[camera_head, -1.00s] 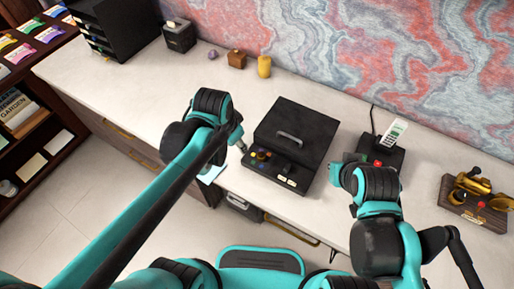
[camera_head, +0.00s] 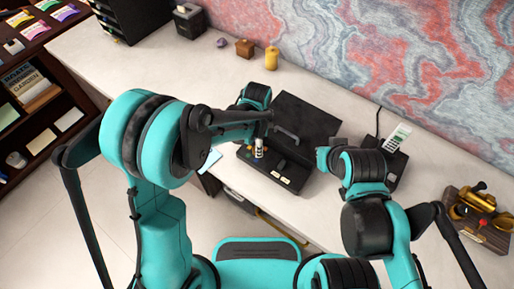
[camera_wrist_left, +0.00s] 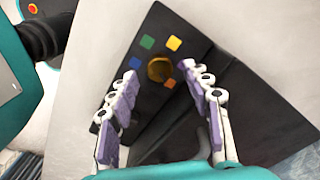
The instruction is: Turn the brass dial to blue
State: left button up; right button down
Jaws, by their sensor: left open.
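The brass dial (camera_wrist_left: 160,68) sits on a dark panel in the left wrist view. Which way the dial points is too small to tell. My left gripper (camera_wrist_left: 157,72) is open, its purple-padded fingertips on either side of the dial; contact cannot be told. In the head view my left gripper (camera_head: 259,150) is over the front of the black box (camera_head: 308,122), largely hiding the dial. My right gripper (camera_head: 322,156) is right of the box; its fingers are unclear.
A black device with a white handset (camera_head: 396,139) stands right of the box. A wooden block with brass parts (camera_head: 478,215) is at the far right. The desk left of the box is clear.

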pick_arm(q)
jog(key=shift+f, duration=0.95)
grip_shut()
